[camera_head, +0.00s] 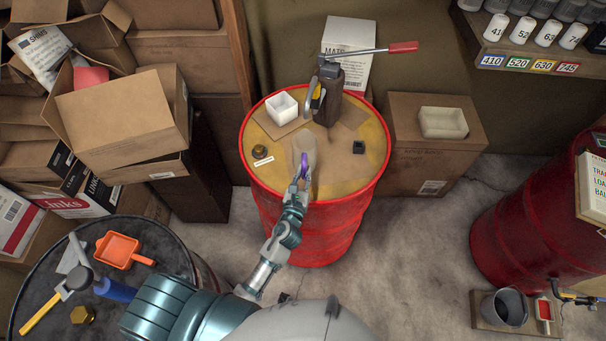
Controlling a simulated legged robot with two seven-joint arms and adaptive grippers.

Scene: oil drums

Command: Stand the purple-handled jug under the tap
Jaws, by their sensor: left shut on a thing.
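A translucent jug (308,149) with a purple handle (305,167) is over the yellow top of the red drum (310,225), near its middle. My left gripper (302,176) is shut on the handle from the near side. The jug looks upright; I cannot tell whether its base touches the drum top. The tap (309,100) is a grey spout on a dark pump body (329,97) with a red-ended lever (402,47). Its spout hangs just behind the jug in the picture. My right gripper is not in view.
On the drum top, a white square tub (282,108) stands back left, a brass cap (260,152) left and a small black block (359,147) right. A black drum (150,240) with tools is lower left. Boxes stand behind; a second red drum (535,235) is at right.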

